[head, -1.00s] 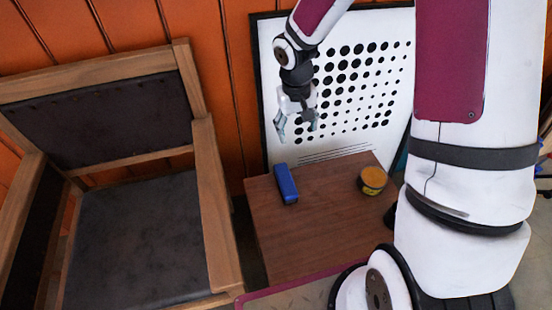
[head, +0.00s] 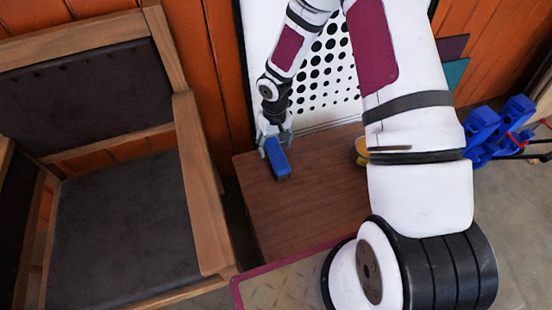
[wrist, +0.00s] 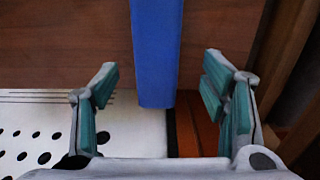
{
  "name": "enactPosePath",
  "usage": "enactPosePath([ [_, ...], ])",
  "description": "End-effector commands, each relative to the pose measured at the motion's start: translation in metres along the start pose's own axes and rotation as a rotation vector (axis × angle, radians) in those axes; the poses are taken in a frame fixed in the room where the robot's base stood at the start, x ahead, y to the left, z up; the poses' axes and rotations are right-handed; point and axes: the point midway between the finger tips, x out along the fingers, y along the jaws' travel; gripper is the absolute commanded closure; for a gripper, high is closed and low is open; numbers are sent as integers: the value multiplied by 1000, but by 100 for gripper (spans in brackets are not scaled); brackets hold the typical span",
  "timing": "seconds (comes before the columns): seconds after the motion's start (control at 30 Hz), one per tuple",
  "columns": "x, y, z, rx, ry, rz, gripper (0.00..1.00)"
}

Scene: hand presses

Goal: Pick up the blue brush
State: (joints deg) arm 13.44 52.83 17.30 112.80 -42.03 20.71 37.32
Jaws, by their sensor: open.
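The blue brush (head: 278,160) is a long blue block lying on the small wooden table (head: 300,215), near its back left corner. My gripper (head: 274,142) is open at the brush's far end. In the wrist view the brush (wrist: 157,45) comes down from the top edge, and its near end lies between the two open teal-padded fingers (wrist: 159,80) in the picture. A gap shows on both sides, and neither finger appears to touch it. The height of the fingers above the table is hard to judge.
A yellow-topped tin (head: 361,152) stands on the table to the right, partly hidden by my arm. A dotted white poster board (head: 335,65) stands behind the table. A wooden armchair (head: 205,190) is close on the left. The table's front half is clear.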

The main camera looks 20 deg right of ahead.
Motion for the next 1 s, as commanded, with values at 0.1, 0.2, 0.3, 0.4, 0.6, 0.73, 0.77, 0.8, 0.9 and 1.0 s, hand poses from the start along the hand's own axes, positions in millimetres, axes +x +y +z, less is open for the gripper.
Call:
enactPosePath([
  [0.1, 7, 1, 0, 1, 0, 0, 33],
  [0.2, 22, 2, 2, 0, -2, 0, 33],
  [0.3, 37, 4, 3, 0, -2, 0, 33],
  [0.4, 48, 4, 2, -1, 0, 0, 33],
  [0.6, 54, 4, 2, 1, 2, 0, 33],
  [0.73, 54, 4, 2, 1, 1, 0, 33],
  [0.77, 54, 4, 2, 1, 1, 0, 38],
  [0.8, 54, 4, 2, 1, 1, 0, 47],
  [0.9, 53, 4, 2, 1, 1, 0, 70],
  [1.0, 53, 4, 2, 1, 1, 0, 90],
])
